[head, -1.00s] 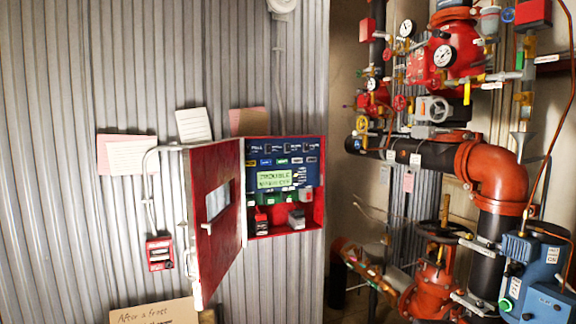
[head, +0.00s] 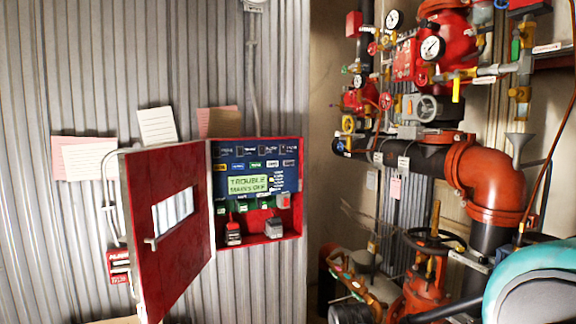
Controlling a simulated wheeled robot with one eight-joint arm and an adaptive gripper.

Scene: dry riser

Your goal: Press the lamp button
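The red control cabinet (head: 292,150) is on the corrugated wall with its door (head: 172,255) swung open to the left. Inside is a blue panel (head: 229,167) with rows of small labelled switches or buttons. A lit green display (head: 248,184) reads "TROUBLE" and "MAINS OFF". Below it is a row of green labels, with a red block (head: 284,201) at the right end. The labels are too small to read, so I cannot tell which is the lamp button. My gripper is not in view.
Red valves, gauges (head: 432,48) and a large orange pipe elbow (head: 490,180) crowd the right. A teal and grey rounded part, probably my arm, fills the lower right corner. A red call box (head: 119,266) is partly behind the door. Paper notes (head: 157,125) hang above.

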